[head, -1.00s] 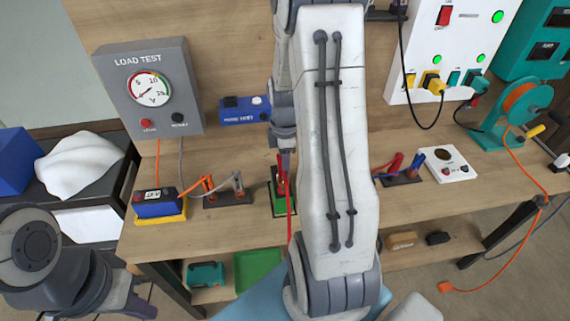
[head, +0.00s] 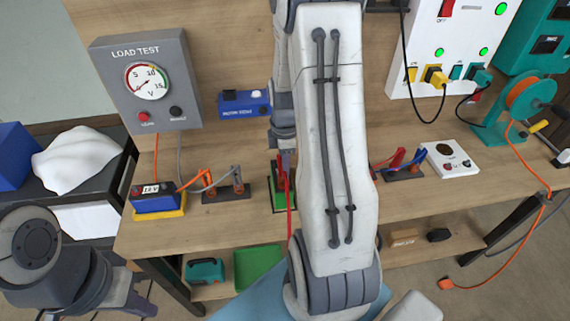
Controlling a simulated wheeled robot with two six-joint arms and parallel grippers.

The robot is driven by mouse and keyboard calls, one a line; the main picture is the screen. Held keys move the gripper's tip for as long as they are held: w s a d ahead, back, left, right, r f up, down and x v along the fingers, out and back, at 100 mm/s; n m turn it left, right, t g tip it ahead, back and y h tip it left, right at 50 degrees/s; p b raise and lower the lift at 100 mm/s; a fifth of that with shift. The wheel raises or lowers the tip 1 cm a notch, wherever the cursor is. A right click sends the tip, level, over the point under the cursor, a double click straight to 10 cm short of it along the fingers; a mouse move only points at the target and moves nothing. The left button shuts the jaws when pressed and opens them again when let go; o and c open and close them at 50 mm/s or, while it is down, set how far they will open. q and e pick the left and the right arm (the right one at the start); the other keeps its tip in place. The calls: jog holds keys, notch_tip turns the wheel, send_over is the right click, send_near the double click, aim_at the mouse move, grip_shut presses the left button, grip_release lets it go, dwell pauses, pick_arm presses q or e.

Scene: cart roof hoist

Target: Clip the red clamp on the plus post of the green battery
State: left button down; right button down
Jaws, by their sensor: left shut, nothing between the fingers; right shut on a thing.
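The green battery (head: 277,200) stands on the bench in the middle of the head view, partly hidden behind my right arm. The red clamp (head: 282,178) is upright at the top of this battery, with a red cable running down from it. My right gripper (head: 285,158) points down over the battery and is shut on the red clamp. The plus post is hidden, so I cannot tell whether the clamp is around it. My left gripper (head: 135,303) is low at the left, off the bench, shut and empty.
A blue battery (head: 157,203) in a yellow tray and a stand with orange and grey clamps (head: 226,194) are left of the green battery. Red and blue clamps (head: 404,168) lie to the right. The load tester (head: 148,85) stands behind. The bench front is mostly clear.

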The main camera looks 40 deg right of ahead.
jog(key=shift+f, duration=0.15)
jog(key=c, duration=0.6)
grip_release()
jog(key=shift+r, duration=0.55)
notch_tip(320, 180, up, 9)
jog(key=shift+r+b, duration=0.2)
jog(key=shift+b, duration=0.6)
